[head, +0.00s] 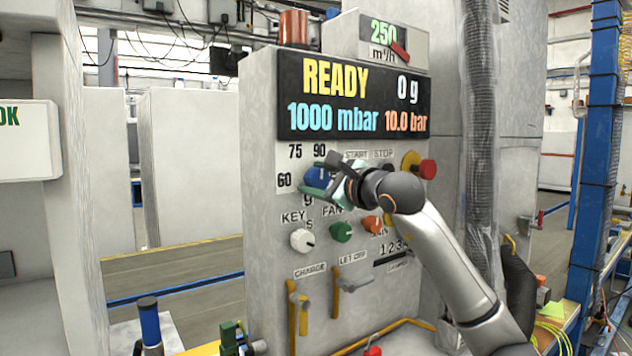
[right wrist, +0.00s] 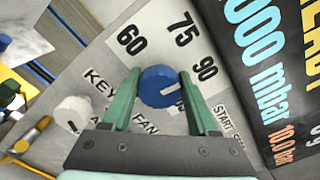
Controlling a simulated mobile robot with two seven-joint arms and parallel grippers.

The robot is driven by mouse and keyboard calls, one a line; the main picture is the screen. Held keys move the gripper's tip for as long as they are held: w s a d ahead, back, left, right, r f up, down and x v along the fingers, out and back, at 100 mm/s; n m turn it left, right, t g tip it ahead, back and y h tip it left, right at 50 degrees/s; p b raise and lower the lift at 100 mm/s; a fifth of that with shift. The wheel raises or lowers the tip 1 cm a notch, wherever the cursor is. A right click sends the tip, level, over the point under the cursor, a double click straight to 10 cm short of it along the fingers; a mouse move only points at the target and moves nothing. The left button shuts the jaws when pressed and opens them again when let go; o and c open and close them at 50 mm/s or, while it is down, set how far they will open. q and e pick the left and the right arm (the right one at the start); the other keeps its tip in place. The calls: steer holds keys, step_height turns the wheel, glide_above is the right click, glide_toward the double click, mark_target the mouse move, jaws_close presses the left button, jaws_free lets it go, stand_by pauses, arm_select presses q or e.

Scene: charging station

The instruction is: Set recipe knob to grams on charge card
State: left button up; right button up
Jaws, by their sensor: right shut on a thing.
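The recipe knob is a round blue knob (head: 316,177) on the grey panel, beside the printed marks 60, 75 and 90. It also shows in the right wrist view (right wrist: 158,85), with a short white line on its face lying toward the 90 side. My right gripper (head: 325,180) is shut on the blue knob, with one green finger on each side of it. In the head view the gripper hides part of the knob and the print around it. I cannot make out a charge card. My left gripper is not in view.
A dark display (head: 352,97) above the knob reads READY, 0 g, 1000 mbar and 10.0 bar. A white key knob (head: 302,240), a green fan knob (head: 341,232), an orange knob (head: 372,224) and a red button (head: 427,169) are close by. Yellow-handled levers (head: 298,310) sit lower.

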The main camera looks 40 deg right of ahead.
steer(key=m, duration=0.5)
steer(key=shift+m, duration=0.4)
steer(key=shift+d+m+b, duration=0.1)
steer(key=shift+m+b, duration=0.25)
steer(key=shift+m, duration=0.45)
steer(key=m, duration=0.3)
steer(key=shift+m, duration=0.4)
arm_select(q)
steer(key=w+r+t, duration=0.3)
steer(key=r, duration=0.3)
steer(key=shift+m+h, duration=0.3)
arm_select(e)
steer(key=m, duration=0.5)
steer(key=shift+d, duration=0.15)
steer(key=shift+m, duration=0.3)
steer(key=o, duration=1.4)
steer(key=shift+c, duration=0.2)
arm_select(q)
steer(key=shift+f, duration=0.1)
arm_select(e)
steer(key=shift+s, duration=0.1)
